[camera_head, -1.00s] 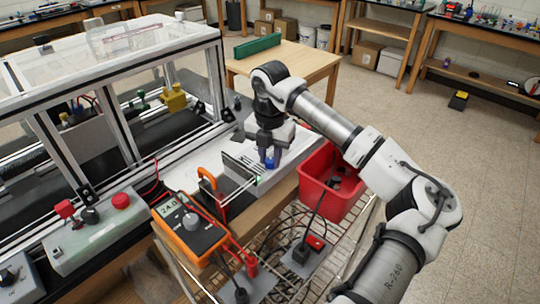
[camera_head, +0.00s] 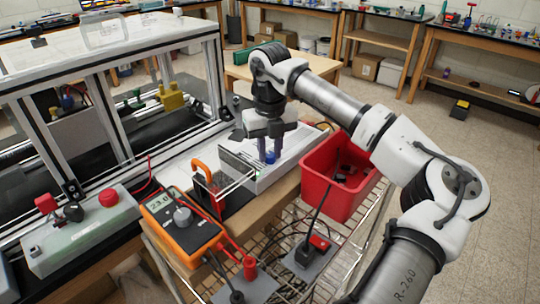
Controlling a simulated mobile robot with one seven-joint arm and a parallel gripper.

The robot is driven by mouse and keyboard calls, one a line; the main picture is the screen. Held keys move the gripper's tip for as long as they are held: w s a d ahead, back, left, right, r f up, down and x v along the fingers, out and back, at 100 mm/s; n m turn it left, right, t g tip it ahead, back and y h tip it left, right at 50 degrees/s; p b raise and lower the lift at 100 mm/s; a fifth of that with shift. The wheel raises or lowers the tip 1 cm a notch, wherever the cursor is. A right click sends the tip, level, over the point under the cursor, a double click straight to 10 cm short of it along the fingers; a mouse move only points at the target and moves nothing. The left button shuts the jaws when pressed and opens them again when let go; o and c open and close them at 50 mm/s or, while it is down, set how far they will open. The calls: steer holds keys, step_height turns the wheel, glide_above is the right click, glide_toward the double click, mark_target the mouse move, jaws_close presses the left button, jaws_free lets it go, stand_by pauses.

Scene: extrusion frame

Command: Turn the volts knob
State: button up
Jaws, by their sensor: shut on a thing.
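A blue knob (camera_head: 270,157) shows between the fingertips of my gripper (camera_head: 270,150), low on a white and grey box (camera_head: 290,160) on the bench. My gripper points down and is shut on this blue knob, which I take to be the volts knob. The fingers hide most of the knob, and any label on it cannot be read. An orange meter (camera_head: 185,238) with a grey dial (camera_head: 183,217) lies in front on the left. Its display (camera_head: 160,204) seems to read 23.0.
A red bin (camera_head: 340,188) stands right of the box, close to my arm. An orange clamp-like handle (camera_head: 203,178) rises left of it. Cables and a red plug (camera_head: 250,268) lie on a wire rack (camera_head: 330,255). A framed enclosure (camera_head: 120,75) fills the left.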

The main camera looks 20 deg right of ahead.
mark_target(270, 155)
steer(key=n+b, duration=0.1)
steer(key=n, duration=0.4)
steer(key=shift+n, duration=0.3)
steer(key=n, duration=0.4)
steer(key=shift+n+b, duration=0.35)
steer(key=shift+n, duration=0.35)
steer(key=o, duration=1)
steer(key=shift+r, duration=0.1)
step_height(270, 155, up, 14)
steer(key=b, duration=0.1)
steer(key=shift+s+f, duration=0.1)
steer(key=shift+f, duration=0.15)
